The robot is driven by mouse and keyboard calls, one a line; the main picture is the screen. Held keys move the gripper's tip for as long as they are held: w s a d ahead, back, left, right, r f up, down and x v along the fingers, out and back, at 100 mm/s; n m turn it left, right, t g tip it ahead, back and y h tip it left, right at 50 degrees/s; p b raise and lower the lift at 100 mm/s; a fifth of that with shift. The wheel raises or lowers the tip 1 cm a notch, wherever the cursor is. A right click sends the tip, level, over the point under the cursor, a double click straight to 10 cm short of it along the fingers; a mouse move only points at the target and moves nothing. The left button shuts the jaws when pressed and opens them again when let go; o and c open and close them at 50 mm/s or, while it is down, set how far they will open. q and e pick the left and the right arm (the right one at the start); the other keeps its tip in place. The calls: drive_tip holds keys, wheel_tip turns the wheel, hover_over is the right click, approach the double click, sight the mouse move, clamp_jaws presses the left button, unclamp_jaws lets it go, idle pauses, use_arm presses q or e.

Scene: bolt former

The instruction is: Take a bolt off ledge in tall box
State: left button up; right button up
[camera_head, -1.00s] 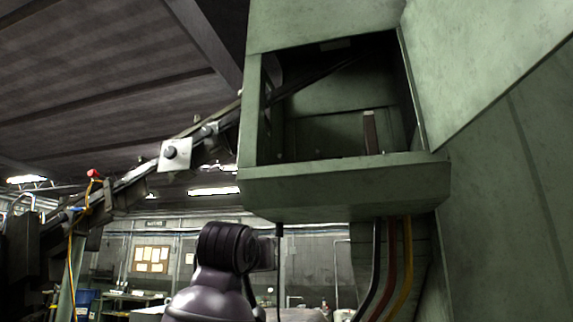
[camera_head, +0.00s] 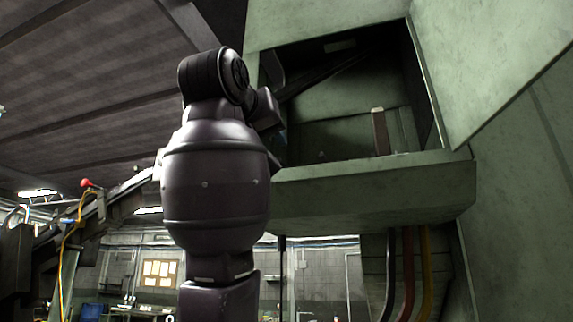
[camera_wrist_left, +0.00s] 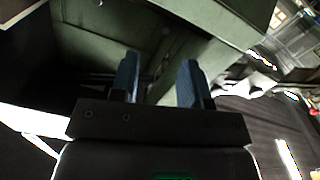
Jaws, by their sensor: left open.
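The tall box (camera_head: 370,190) is a green metal housing with an open front, up and right of centre in the head view. Its front lip forms a ledge. A narrow brown upright piece (camera_head: 380,132) stands inside; I cannot tell what it is. No bolt can be made out clearly. My dark left arm rises in front of the box's left side, and its wrist end reaches the opening's left edge. In the left wrist view my left gripper (camera_wrist_left: 160,80) is open, its two blue-padded fingers apart with nothing seen between them, close to green box panels. My right gripper is not in view.
A sloping conveyor-like rail (camera_head: 120,200) runs up towards the box from the left. Black, red and yellow cables (camera_head: 408,270) hang beneath the box. A large green panel (camera_head: 500,75) stands at the right. The box opening's middle looks free.

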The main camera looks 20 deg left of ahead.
sight(285, 165)
use_arm(q)
drive_tip(key=w+p, duration=0.1)
drive_tip(key=w, duration=0.2)
drive_tip(key=w+p, duration=0.1)
drive_tip(key=w, duration=0.3)
drive_tip(key=shift+w+a+f+p, duration=0.1)
drive_tip(key=shift+w+f+p, duration=0.1)
drive_tip(key=shift+p, duration=0.2)
drive_tip(key=shift+w, duration=0.25)
clamp_jaws()
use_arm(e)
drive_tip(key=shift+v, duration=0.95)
